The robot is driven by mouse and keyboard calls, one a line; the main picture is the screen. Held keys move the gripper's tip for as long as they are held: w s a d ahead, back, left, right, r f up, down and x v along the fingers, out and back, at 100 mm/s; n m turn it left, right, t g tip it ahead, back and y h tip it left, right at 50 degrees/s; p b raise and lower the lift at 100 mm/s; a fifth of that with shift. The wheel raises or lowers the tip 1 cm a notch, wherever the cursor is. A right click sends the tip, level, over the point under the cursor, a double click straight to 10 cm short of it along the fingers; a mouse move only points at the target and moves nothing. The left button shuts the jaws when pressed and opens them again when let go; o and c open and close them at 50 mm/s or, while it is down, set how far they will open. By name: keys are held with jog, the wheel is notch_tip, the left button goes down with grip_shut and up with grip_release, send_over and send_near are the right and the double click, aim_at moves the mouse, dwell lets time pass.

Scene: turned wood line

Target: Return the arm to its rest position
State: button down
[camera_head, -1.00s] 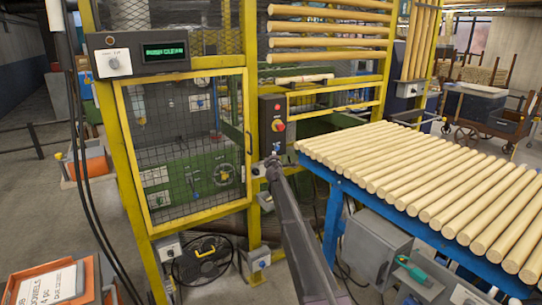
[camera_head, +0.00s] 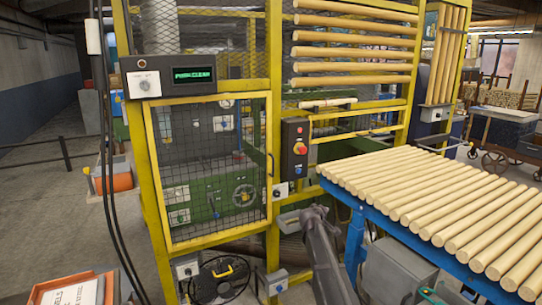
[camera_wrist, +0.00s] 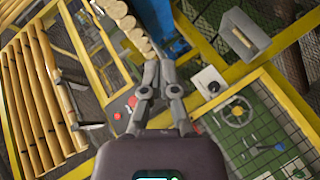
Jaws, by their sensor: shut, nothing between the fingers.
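My gripper (camera_wrist: 160,75) shows in the wrist view with its two grey fingers together and nothing between them. It points past the machine frame, apart from the things beyond it. In the head view my dark arm rises from the bottom edge, below the black control box (camera_head: 295,149) with its red button (camera_head: 300,148). My fingers cannot be made out in that view.
A yellow machine frame (camera_head: 275,100) with a mesh door (camera_head: 208,165) stands ahead. A blue table (camera_head: 357,207) carrying several wooden dowels (camera_head: 430,195) is close to the right of my arm. Floor (camera_head: 60,215) is open at left.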

jog(key=s+d+f+m+g+y, duration=0.1)
jog(key=s+f+m+g, duration=0.25)
jog(key=s, duration=0.75)
jog(key=s+f+m+g+y, duration=0.1)
jog(key=s+f+m+g, duration=0.2)
jog(key=s, duration=0.9)
jog(key=s+a+f+g+y, duration=0.2)
jog(key=s+a, duration=0.1)
jog(key=s, duration=0.7)
jog(key=s+a+f+g+y+p, duration=0.1)
jog(key=s+a+f+g+y, duration=0.1)
jog(key=s, duration=0.7)
jog(key=shift+s+a+f+g+y, duration=0.2)
jog(key=shift+s+a+g+y, duration=0.25)
jog(key=shift+g, duration=0.4)
jog(key=shift+w+m, duration=0.15)
jog(key=shift+m, duration=0.1)
